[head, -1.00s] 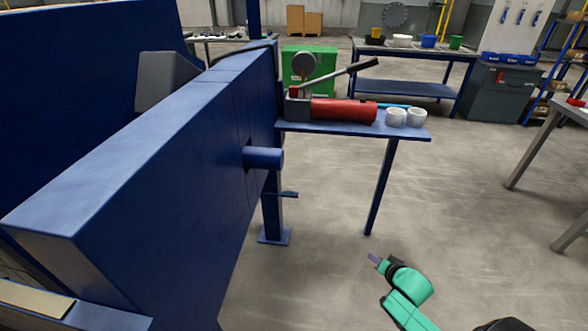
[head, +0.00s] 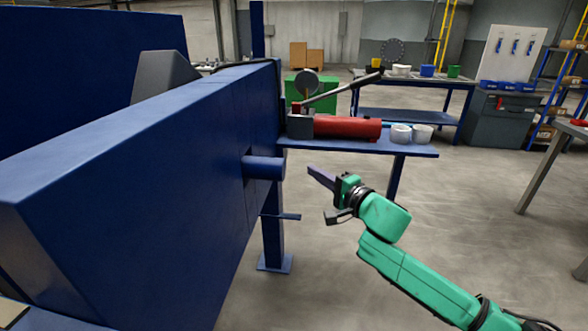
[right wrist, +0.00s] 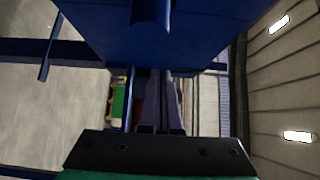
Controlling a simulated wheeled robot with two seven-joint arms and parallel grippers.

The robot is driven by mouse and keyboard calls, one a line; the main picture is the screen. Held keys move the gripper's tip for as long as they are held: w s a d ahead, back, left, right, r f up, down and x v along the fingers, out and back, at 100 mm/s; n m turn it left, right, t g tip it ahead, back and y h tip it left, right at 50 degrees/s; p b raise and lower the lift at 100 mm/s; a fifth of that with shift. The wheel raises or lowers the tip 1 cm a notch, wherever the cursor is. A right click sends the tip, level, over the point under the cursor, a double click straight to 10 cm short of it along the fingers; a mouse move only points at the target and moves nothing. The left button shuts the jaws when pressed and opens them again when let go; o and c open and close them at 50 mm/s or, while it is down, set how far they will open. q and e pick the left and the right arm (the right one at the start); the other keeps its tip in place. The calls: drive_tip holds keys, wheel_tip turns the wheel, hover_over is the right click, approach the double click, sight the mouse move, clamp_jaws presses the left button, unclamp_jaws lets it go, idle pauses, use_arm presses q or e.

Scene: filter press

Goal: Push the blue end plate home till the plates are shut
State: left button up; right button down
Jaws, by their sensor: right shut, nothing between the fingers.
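The blue end plate (head: 130,175) is a large thick slab that fills the left of the head view. A round blue stub (head: 264,168) sticks out of its right face. My right gripper (head: 312,172) is shut and empty, a little to the right of the stub and apart from it in the picture. In the right wrist view the shut fingers (right wrist: 160,115) point toward a blue body with a round blue stub (right wrist: 151,15) at the top. Whether the plates are shut cannot be seen. My left gripper is not in view.
A blue shelf (head: 420,151) bears a red cylinder pump (head: 345,127) with a lever and white cups (head: 401,133). A thin blue bracket (head: 282,216) sits below the stub. A workbench (head: 400,116) stands behind.

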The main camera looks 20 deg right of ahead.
drive_tip(key=w+a, duration=0.4)
drive_tip(key=shift+w+p, duration=0.35)
drive_tip(key=shift+w, duration=0.05)
